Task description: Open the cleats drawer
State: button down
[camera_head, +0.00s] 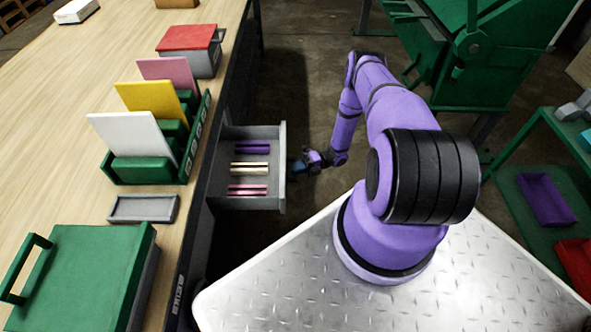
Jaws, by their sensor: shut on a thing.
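A grey drawer (278,203) stands pulled out from under the front edge of the wooden bench. Inside it lie a purple strip (252,147), a cream strip (250,168) and a pink strip (248,190). No label on the drawer front is readable from here. My gripper (298,167) is at the outer face of the drawer front, shut on the drawer's handle. The handle itself is mostly hidden by the gripper and too small to make out.
On the bench (60,75) stand a green rack (140,168) with white, yellow and pink cards, a red-lidded box (190,52), a small grey tray (143,208) and a green case (75,275). A green machine (480,60) and a shelf with bins stand at right. Floor beyond the drawer is clear.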

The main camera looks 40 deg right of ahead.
jog(key=c, duration=1.1)
grip_release()
jog(key=v, duration=1.1)
jog(key=shift+s, duration=0.1)
